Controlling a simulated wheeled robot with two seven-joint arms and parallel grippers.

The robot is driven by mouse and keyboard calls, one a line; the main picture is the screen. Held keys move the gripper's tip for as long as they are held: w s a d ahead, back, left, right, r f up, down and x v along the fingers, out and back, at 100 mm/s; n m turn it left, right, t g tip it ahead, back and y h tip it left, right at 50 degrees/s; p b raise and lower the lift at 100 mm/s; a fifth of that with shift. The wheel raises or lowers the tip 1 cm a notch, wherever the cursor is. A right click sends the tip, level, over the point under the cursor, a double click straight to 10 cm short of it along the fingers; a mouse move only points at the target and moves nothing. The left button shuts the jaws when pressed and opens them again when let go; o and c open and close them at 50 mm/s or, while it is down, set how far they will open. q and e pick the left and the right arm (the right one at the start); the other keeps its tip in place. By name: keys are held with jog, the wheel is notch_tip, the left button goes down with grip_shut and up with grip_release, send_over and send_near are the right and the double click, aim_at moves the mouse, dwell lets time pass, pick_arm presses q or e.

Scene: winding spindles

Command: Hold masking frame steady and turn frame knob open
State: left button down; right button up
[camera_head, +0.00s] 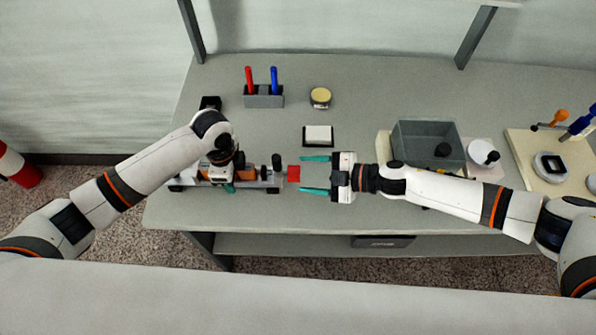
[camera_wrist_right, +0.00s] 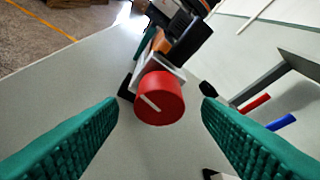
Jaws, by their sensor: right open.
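The masking frame (camera_head: 262,175) is a long metal and orange fixture on the near left part of the table. Its red knob (camera_head: 293,173) is at the right end; in the right wrist view the knob (camera_wrist_right: 160,98) shows a white line slanting across its face. My right gripper (camera_head: 303,174) is open, its teal fingers pointing left and spread either side of the knob's line, just right of it and apart from it.
A holder (camera_head: 263,101) with red and blue pens and a yellow-topped round tin (camera_head: 320,97) stand behind. A white pad on a black base (camera_head: 318,135) lies behind the right fingers. A grey bin (camera_head: 428,143) stands behind my right arm. The table's front edge is close.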

aim_at(298, 174)
jog(key=shift+x, duration=1.7)
jog(key=c, duration=1)
jog(key=shift+s+f+n, duration=0.1)
jog(key=shift+n, duration=0.3)
jog(key=shift+n+t+y, duration=0.3)
jog(key=shift+n+t, duration=0.3)
jog(key=shift+n, duration=0.2)
